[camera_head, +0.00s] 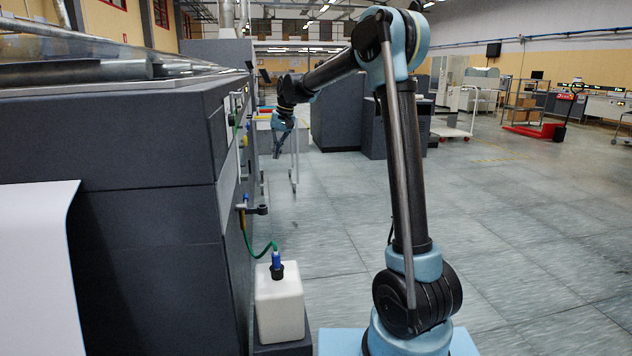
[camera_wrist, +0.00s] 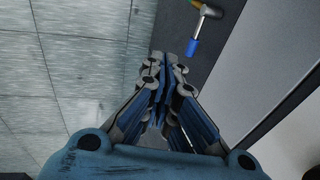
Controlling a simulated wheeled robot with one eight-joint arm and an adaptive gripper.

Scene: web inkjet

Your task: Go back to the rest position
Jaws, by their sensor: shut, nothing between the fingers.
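My gripper (camera_head: 277,152) hangs at the end of my raised, bent arm, in front of the side of the dark grey printing machine (camera_head: 140,130). In the wrist view my gripper (camera_wrist: 163,58) has its fingers together and holds nothing. A blue-ended fitting with a metal elbow (camera_wrist: 192,46) shows just beyond the fingertips, apart from them. In the head view a white canister (camera_head: 280,305) stands low beside the machine. A blue connector (camera_head: 276,259) sits upright in its black neck, and a green hose (camera_head: 262,248) runs from it to the machine's side.
A black fitting (camera_head: 257,210) juts from the machine's side above the canister. White paper (camera_head: 40,265) hangs at the front left. Dark cabinets (camera_head: 340,115) stand behind my arm. The tiled floor (camera_head: 510,220) on the right is open, with a red pallet truck (camera_head: 533,130) farther back.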

